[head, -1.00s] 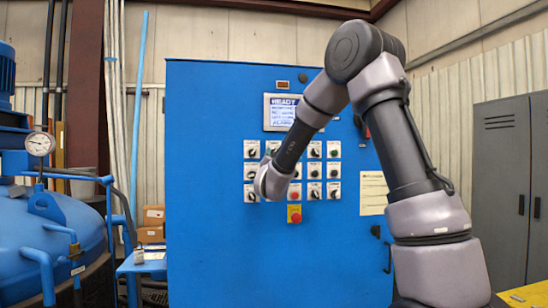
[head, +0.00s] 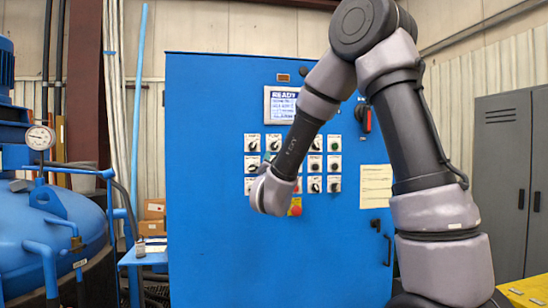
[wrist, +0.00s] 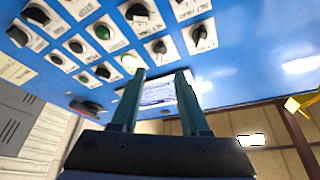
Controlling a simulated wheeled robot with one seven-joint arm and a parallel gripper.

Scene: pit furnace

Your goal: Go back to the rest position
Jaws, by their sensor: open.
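My gripper (wrist: 160,76) shows in the wrist view with its two dark fingers apart and nothing between them. Behind the fingers are the display screen (wrist: 158,93) and rows of knobs on the blue control cabinet (wrist: 245,55). In the head view my arm reaches up and bends down in front of the blue cabinet (head: 225,260). The screen (head: 281,104) there reads READY.
A blue furnace vessel (head: 45,225) with a pressure gauge (head: 40,137) stands at the left. A small blue table (head: 146,257) with boxes behind it is beside the cabinet. A grey locker (head: 500,180) and a yellow surface (head: 525,291) are at the right.

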